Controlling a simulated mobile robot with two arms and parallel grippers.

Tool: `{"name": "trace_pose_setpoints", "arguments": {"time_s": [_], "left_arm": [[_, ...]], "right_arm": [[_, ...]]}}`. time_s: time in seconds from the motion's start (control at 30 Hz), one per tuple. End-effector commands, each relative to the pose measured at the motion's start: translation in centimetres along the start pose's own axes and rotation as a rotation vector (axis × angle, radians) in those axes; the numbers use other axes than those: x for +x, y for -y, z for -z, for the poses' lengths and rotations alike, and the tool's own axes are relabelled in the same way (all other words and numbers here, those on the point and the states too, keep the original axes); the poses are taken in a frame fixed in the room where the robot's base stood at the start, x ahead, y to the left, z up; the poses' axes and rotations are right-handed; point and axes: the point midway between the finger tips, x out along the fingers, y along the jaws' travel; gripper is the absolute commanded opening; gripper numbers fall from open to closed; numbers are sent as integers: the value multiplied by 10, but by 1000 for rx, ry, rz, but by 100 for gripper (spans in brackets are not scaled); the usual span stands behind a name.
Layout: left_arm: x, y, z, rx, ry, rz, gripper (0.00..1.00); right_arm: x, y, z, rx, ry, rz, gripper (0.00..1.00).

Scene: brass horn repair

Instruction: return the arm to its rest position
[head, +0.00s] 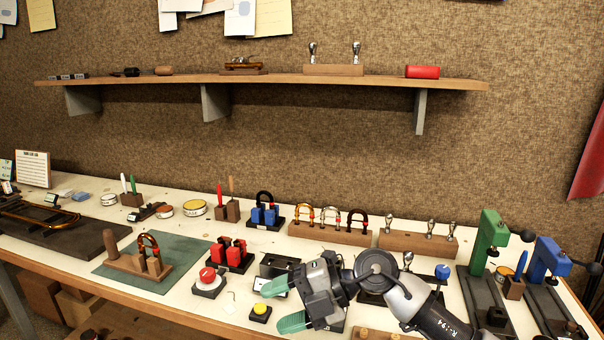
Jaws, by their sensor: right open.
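My right arm comes in from the lower right, over the front right of the workbench (215,327). My right gripper (284,305) points left, with its two green fingertips apart and nothing seen between them. It is over the front of the bench, just right of a small yellow button (260,311) and a red button (207,277) on dark bases. The arm and gripper hide part of a dark fixture and of the bench behind them. My left gripper is not in view.
A green mat (115,272) holds a wooden fixture with a curved brass part. Behind stand wooden racks (330,233) with curved pieces and mouthpiece-like parts. Green (487,243) and blue (545,262) presses stand at right. A wall shelf (290,80) spans above. Air above the bench middle is clear.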

Motion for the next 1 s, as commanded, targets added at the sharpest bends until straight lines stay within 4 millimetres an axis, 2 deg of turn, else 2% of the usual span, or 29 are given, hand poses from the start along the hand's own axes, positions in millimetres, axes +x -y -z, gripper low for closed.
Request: {"name": "trace_pose_setpoints", "arguments": {"time_s": [0.03,0.07,0.13,0.2,0.27,0.37,0.47,0.57,0.63,0.7,0.8,0.9,1.0], "left_arm": [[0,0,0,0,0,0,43],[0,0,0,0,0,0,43],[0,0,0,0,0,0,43],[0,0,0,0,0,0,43],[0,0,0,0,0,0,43],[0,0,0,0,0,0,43],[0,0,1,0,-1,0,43],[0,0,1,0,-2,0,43],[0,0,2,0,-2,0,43],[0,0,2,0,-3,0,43],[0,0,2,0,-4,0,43],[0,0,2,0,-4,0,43],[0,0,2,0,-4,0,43]], "right_arm": [[10,-7,13,20,-26,-170,61],[11,-14,19,34,-27,-280,61],[6,-28,27,87,-3,-524,61],[-9,-35,28,168,57,-749,61],[-27,-33,23,260,134,-923,61],[-60,-11,10,452,309,-1162,61],[-91,34,-2,689,526,-1319,61],[-114,99,-4,961,769,-1381,61],[-124,151,4,1164,941,-1361,61],[-128,200,20,1357,1094,-1296,61],[-128,254,50,1583,1251,-1164,61],[-126,291,79,1743,1350,-1029,61],[-122,317,108,1869,1415,-899,61]]}}
